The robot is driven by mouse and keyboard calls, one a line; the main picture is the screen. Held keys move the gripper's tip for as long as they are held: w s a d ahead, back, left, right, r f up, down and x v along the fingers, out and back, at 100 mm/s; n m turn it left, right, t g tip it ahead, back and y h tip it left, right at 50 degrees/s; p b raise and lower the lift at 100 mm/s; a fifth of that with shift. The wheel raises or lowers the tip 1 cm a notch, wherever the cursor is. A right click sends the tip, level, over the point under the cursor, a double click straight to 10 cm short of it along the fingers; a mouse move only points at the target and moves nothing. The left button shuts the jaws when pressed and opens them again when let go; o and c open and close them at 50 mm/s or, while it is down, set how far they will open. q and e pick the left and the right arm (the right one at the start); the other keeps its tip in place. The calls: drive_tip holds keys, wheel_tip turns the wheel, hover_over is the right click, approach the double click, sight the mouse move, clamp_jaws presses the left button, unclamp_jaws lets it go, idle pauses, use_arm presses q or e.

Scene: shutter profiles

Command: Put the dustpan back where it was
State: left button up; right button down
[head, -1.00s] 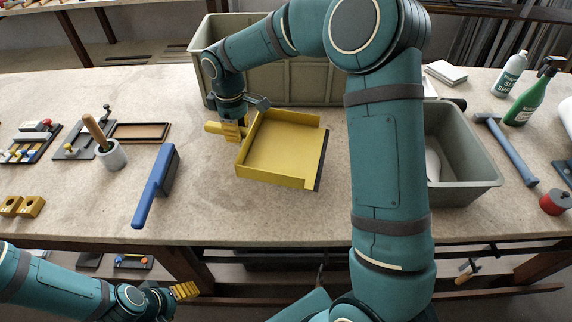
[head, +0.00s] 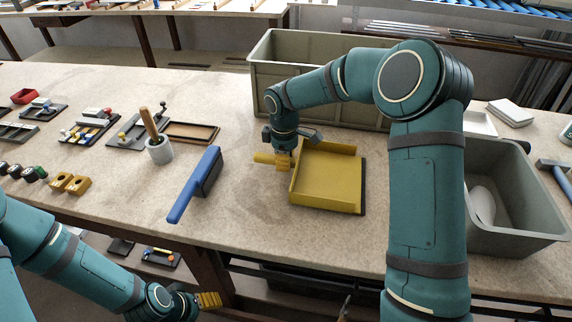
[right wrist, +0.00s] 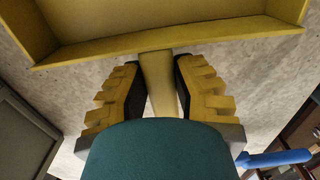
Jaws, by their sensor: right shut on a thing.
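The yellow dustpan (head: 327,178) is on or just above the worktop, its dark lip towards the right and its handle towards the left. My right gripper (head: 283,160) is shut on the dustpan's handle. In the right wrist view the yellow fingers (right wrist: 161,90) stand on both sides of the handle, and the pan's back wall (right wrist: 170,45) is beyond them. I cannot tell whether the pan touches the worktop. My left gripper (head: 208,300) is low at the front, beyond the table's front edge and away from the dustpan; its finger opening is not clear.
A blue-handled brush (head: 196,184) lies left of the dustpan. A large grey-green crate (head: 300,60) stands behind and a grey bin (head: 515,195) at the right. A pot with a wooden-handled tool (head: 158,150) is further left. Bare worktop (head: 245,215) shows between brush and dustpan.

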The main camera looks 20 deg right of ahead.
drive_tip(key=shift+f, duration=0.55)
drive_tip(key=c, duration=0.8)
unclamp_jaws()
drive_tip(key=shift+c, duration=0.2)
wheel_tip(320, 180, up, 12)
drive_tip(key=p, duration=0.2)
drive_tip(key=shift+a, duration=0.2)
